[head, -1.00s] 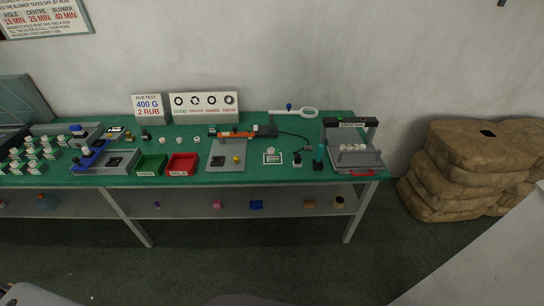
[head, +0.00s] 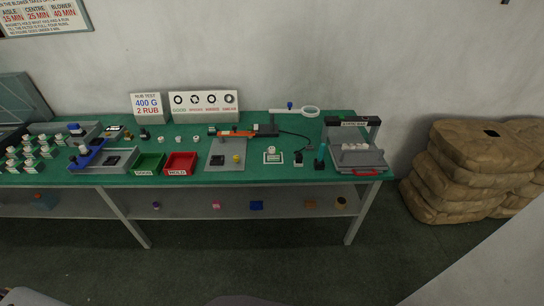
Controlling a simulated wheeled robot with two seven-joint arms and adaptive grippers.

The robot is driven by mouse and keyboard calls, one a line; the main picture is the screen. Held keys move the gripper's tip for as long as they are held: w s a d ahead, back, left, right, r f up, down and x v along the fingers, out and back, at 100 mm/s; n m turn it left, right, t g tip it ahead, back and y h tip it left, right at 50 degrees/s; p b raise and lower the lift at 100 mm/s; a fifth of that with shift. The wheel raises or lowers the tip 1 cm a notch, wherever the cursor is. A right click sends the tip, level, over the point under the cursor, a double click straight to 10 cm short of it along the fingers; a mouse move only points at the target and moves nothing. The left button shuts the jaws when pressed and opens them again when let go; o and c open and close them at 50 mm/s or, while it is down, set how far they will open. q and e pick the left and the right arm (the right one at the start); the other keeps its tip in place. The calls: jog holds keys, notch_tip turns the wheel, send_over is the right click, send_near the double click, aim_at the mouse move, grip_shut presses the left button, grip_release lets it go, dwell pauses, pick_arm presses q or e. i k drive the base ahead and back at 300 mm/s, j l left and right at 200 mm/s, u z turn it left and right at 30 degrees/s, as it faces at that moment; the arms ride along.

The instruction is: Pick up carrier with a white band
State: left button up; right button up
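Several small carriers (head: 30,152), green with white tops, stand in rows at the left end of the green bench. They are too small here to tell which one has a white band. Several small round pale pieces (head: 178,139) stand in a row along the back of the bench, right of a dark one (head: 145,135). Three pale round pieces sit in the grey rack (head: 368,160) at the right end. Neither of my grippers shows in the head view.
The green bench (head: 300,180) runs along the wall, with a lower shelf (head: 180,206). A green bin (head: 150,163) and a red bin (head: 181,163) stand at its front. Brown sacks (head: 470,165) are stacked on the right. The floor in front looks clear.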

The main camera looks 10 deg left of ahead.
aim_at(273, 154)
jog(key=i+u, duration=0.3)
jog(key=i, duration=0.2)
jog(key=i+l+u, duration=0.2)
jog(key=i+u, duration=0.15)
jog(key=i+l+u, duration=0.3)
jog(key=i, duration=0.25)
